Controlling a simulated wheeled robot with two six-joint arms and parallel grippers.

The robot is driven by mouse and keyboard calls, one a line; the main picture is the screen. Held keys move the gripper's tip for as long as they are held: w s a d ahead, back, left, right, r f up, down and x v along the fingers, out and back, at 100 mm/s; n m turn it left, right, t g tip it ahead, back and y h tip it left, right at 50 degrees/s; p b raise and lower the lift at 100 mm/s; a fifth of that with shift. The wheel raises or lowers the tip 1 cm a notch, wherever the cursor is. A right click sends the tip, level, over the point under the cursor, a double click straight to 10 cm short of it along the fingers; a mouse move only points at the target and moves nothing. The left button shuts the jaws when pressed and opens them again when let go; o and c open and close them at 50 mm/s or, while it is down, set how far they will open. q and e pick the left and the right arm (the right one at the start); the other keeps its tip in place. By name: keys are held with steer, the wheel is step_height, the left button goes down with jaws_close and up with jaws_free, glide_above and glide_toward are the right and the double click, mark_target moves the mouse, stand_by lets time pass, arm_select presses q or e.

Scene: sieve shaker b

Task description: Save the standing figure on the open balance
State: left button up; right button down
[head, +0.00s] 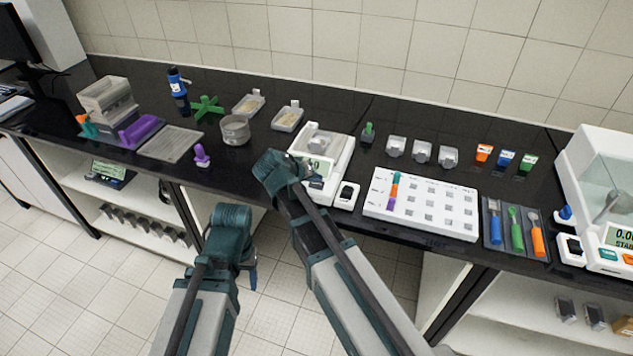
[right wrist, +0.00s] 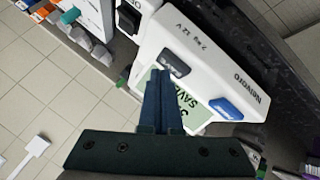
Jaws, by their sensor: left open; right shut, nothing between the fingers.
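The open balance (head: 339,152) is white and stands near the bench's front edge, with a pan and pale contents on top. In the right wrist view its front panel (right wrist: 232,75) has a grey button (right wrist: 173,65), a blue button (right wrist: 225,109) and a green display (right wrist: 196,112). The display shows large letters like "SAVE", partly hidden by my fingers. My right gripper (right wrist: 160,74) is shut and empty, in front of the panel with tips by the grey button; contact cannot be told. My left gripper (head: 246,272) is open, low in front of the bench.
A white rack (head: 425,205) and a small white unit with a dark face (head: 347,194) stand right of the balance. A glass-sided balance (head: 600,180) is far right. A round sieve (head: 235,130) and purple piece (head: 201,155) stand left. Floor in front is clear.

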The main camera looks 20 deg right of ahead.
mark_target(315, 186)
steer(key=shift+r, duration=0.45)
step_height(315, 186, up, 5)
steer(key=p, duration=0.5)
steer(key=shift+p, duration=0.3)
stand_by(0.4)
steer(key=s+a+f+n+g+y, duration=0.2)
steer(key=s+a, duration=0.4)
steer(key=s, duration=0.5)
steer(key=s+a+f+n+g+y, duration=0.3)
steer(key=s+a, duration=0.3)
steer(key=s, duration=0.6)
steer(key=shift+a+f+g+y, duration=0.25)
steer(key=shift+f+g+y, duration=0.15)
steer(key=shift+f+y, duration=0.3)
steer(key=shift+f, duration=0.1)
